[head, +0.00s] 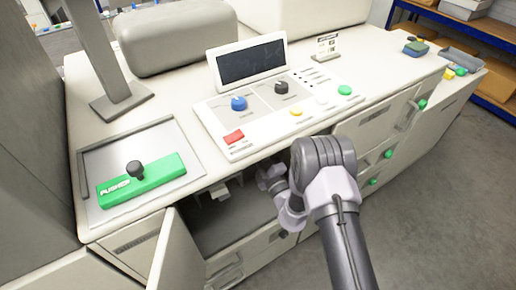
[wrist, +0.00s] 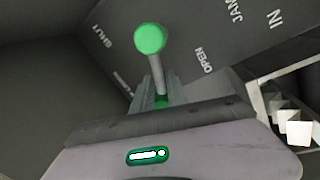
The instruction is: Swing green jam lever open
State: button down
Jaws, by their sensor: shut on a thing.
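In the wrist view the green jam lever has a round green knob (wrist: 150,38) on a pale grey stem. The knob stands between the printed word SHUT on its left and OPEN on its right, and the stem leans slightly left. My gripper (wrist: 164,96) is shut on the lever near the base of its stem, with the knob beyond the fingers. The lever's foot is hidden behind my gripper. In the head view my arm reaches into the open cabinet under the console; the lever and my fingertips do not show there.
The cabinet door (head: 177,252) hangs open at the left of the opening. The console panel (head: 275,104) with knobs and buttons is above my arm. A green PUSHER block (head: 150,180) sits in a tray at left. Pale block-like parts (wrist: 298,132) show at right in the wrist view.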

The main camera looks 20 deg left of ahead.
jog(key=shift+s+a+f+n+g+y+b, duration=0.15)
jog(key=shift+f+n+y+b, duration=0.15)
jog(key=shift+n, duration=0.35)
jog(key=shift+s+a+f+n+g+y+b, duration=0.1)
jog(key=shift+s+a+f+n+g+b, duration=0.2)
jog(key=shift+n, duration=0.35)
jog(key=shift+d+f, duration=0.1)
jog(key=shift+f, duration=0.1)
jog(key=c, duration=1.7)
grip_release()
jog(key=o, duration=0.4)
jog(key=shift+s+r, duration=0.1)
jog(key=shift+s, duration=0.1)
jog(key=shift+o, duration=0.2)
jog(key=shift+w, duration=0.2)
jog(key=shift+d, duration=0.1)
jog(key=p+v, duration=0.3)
jog(key=v, duration=1.4)
jog(key=shift+s, duration=0.2)
